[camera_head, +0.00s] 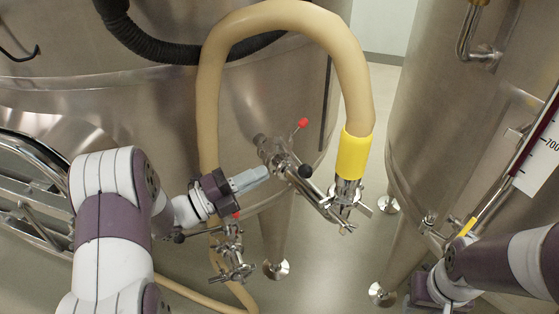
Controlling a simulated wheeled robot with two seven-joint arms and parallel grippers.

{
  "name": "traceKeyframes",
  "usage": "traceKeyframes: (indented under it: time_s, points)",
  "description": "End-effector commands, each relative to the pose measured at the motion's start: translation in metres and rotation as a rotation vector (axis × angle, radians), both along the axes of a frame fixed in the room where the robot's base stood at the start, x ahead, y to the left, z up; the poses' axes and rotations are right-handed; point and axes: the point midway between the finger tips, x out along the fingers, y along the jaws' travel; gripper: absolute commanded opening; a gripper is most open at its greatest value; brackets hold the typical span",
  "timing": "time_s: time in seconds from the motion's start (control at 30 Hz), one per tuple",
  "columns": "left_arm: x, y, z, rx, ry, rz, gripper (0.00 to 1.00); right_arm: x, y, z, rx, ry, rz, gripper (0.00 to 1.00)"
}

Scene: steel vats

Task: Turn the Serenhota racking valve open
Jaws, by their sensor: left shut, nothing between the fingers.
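A steel valve (276,153) juts from the lower wall of the left vat. It has a lever with a red ball (303,123) at its upper right and a black knob (305,171) at its lower right. A second, lower valve fitting (232,262) has a red tip and a black knob (179,238). No name shows on either valve, so I cannot tell which is the Serenhota one. My left gripper (263,174) is shut and empty, its fingertips just left of the upper valve's black knob. My right gripper is mostly hidden at the lower right; its fingers do not show.
A thick beige hose (215,60) loops over the upper valve and ends in a yellow sleeve (353,155) on a steel coupling (346,193). The left vat (120,110) and right vat (440,110) stand close. Bare floor (325,250) lies between their legs.

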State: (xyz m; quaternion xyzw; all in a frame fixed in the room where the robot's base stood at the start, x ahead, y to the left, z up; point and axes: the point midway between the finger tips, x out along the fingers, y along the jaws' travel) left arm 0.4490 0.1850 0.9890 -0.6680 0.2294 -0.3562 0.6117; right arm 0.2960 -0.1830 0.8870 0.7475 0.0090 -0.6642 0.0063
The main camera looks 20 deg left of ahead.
Motion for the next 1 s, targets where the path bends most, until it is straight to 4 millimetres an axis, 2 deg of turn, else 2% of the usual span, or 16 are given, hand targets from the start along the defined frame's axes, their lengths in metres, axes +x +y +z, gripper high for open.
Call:
traceKeyframes:
  time_s: [0.1,0.3,0.77,1.0]
  points:
    - [0.015,-0.019,0.006,-0.001,0.002,-0.005,0.0,0.0,0.0,0.006,0.0,0.0,0.0,0.43]
    - [0.032,-0.038,0.01,-0.002,0.002,-0.002,0.0,0.0,0.0,0.011,0.0,0.0,0.0,0.43]
    - [0.038,-0.044,0.011,-0.001,0.002,0.001,0.0,0.0,0.0,0.01,0.0,0.0,0.0,0.43]
    - [0.048,-0.06,0.006,0.001,-0.002,-0.002,0.0,0.0,0.0,-0.021,0.0,0.0,0.0,0.43]
